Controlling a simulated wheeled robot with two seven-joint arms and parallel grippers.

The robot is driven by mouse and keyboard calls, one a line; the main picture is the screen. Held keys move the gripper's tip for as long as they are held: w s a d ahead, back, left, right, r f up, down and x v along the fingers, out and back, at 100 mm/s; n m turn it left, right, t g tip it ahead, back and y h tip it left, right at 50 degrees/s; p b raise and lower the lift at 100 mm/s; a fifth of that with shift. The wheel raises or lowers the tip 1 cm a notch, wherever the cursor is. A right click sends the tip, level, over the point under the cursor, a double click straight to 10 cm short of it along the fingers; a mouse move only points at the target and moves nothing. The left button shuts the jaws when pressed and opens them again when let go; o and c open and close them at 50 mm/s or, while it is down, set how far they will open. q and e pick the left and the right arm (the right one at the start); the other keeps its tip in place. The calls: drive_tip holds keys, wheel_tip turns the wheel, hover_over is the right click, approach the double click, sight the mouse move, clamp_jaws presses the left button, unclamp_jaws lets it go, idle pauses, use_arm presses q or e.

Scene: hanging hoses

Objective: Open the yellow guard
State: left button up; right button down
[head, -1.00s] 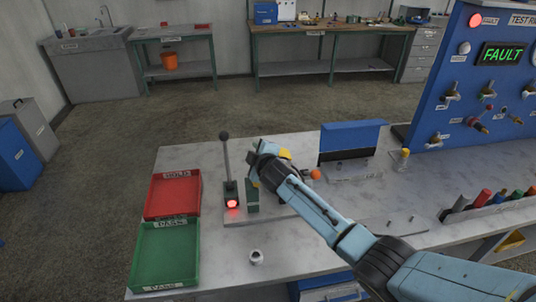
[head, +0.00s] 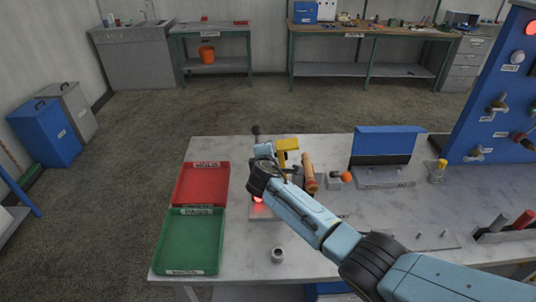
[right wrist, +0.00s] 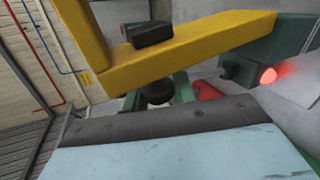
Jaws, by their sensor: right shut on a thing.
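The yellow guard (head: 287,145) shows in the head view just behind and right of my right gripper (head: 266,152). In the right wrist view the guard (right wrist: 200,52) is an L-shaped yellow bar, large and close, crossing the top of the picture. A black block lies against its inner corner. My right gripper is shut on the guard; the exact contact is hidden. A lever with a dark knob (head: 256,130) stands behind the gripper, its shaft mostly hidden. A lit red lamp (head: 257,199) shows under the arm and in the right wrist view (right wrist: 268,76). My left gripper is out of view.
A red tray (head: 201,165) and a green tray (head: 168,240) lie left of the arm. An orange-brown handle (head: 308,168), an orange ball (head: 346,177) and a blue upright panel (head: 388,140) stand to the right.

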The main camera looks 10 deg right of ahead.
idle(0.4)
drive_tip(key=c, duration=1.1)
unclamp_jaws()
drive_tip(key=shift+c, duration=0.2)
drive_tip(key=shift+s+a, duration=0.1)
drive_tip(key=p+v, duration=0.1)
drive_tip(key=v, duration=1.2)
drive_tip(key=shift+p, duration=0.4)
